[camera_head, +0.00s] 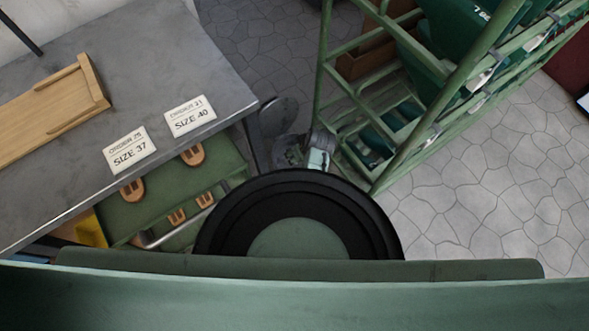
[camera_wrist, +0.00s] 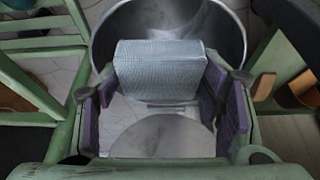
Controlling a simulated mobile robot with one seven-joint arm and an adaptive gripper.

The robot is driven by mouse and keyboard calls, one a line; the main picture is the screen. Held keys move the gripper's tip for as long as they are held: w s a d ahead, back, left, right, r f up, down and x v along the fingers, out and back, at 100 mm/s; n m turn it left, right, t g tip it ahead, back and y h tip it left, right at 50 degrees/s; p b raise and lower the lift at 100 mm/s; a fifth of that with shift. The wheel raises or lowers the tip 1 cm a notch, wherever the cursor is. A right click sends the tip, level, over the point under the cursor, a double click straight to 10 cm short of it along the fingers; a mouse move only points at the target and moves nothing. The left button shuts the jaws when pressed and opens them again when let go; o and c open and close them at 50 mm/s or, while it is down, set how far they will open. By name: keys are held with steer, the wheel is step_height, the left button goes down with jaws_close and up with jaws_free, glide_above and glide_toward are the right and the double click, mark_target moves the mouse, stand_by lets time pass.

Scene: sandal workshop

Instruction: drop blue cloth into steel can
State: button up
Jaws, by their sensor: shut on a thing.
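The blue cloth is a folded, pale grey-blue, woven-looking block (camera_wrist: 160,68). My gripper (camera_wrist: 162,82) is shut on it, with a purple-padded finger at each side. The steel can (camera_wrist: 230,35) is a round, shiny metal vessel beyond the cloth in the wrist view. The cloth covers part of its mouth in that view; I cannot tell the height between them. In the head view the can (camera_head: 287,150) shows partly at the foot of the rack, with the cloth (camera_head: 318,158) beside it in the picture. My own arm hides much there.
A green rack (camera_head: 345,95) with green bins stands close on the right. A grey table (camera_head: 190,60) with a wooden tray (camera_head: 50,112) and size cards is at left. A green shelf (camera_head: 150,210) with sandal parts lies below it. Stone floor (camera_head: 470,190) is clear at right.

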steer(key=o, duration=1.2)
steer(key=shift+r, duration=0.1)
steer(key=v, duration=1.2)
